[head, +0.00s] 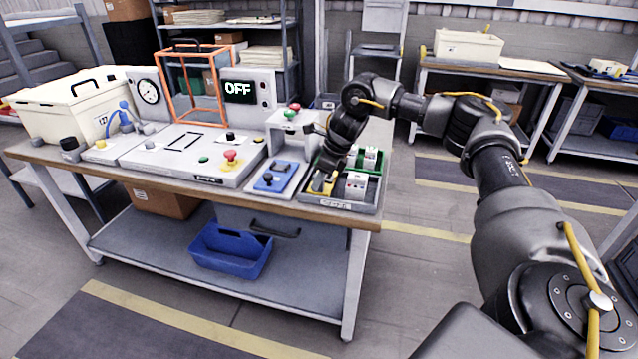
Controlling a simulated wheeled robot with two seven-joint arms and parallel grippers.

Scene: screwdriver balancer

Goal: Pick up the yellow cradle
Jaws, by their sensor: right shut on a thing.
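The yellow cradle (319,187) sits in the grey tray (338,206) at the right end of the workbench, partly hidden by my right gripper. My right gripper (323,184) reaches down over the tray from the right and is shut on the yellow cradle. I cannot tell whether the cradle is clear of the tray floor. My left gripper is not in the head view.
A blue plate (275,177) lies left of the tray. A white stand (290,127) with buttons rises behind it. An orange frame (191,85) and a panel reading OFF (241,91) stand further left.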

